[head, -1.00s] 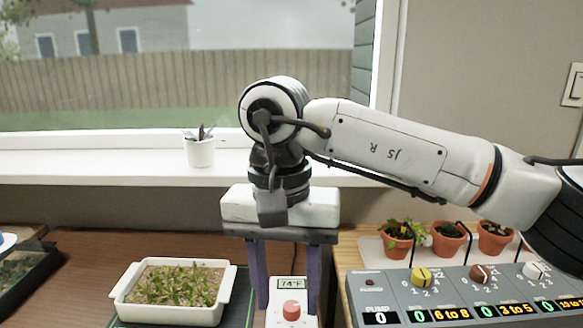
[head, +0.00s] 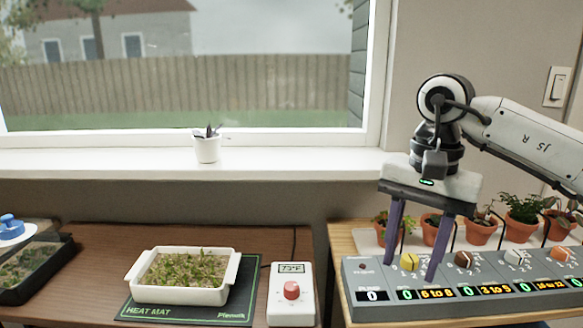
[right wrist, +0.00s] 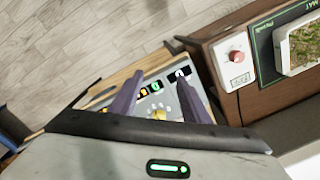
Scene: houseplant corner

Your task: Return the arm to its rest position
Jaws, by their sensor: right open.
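My right gripper (head: 413,262) is open and empty, its two purple fingers pointing down over the left part of the grey pump control panel (head: 465,303). In the head view the fingers overlap the panel near its yellow knob (head: 409,262). In the right wrist view the open fingers (right wrist: 160,92) show with the panel's yellow knob (right wrist: 159,114) between them in the picture. I cannot tell the exact height above the panel. My right arm reaches in from the right edge of the head view. My left gripper is not in view.
A white seedling tray (head: 142,294) sits on the heat mat (head: 175,314), with a thermostat (head: 291,305) beside it reading 73°F. Several potted plants (head: 481,231) stand behind the panel. A small white pot (head: 207,150) is on the windowsill. A dark tray (head: 45,280) is at far left.

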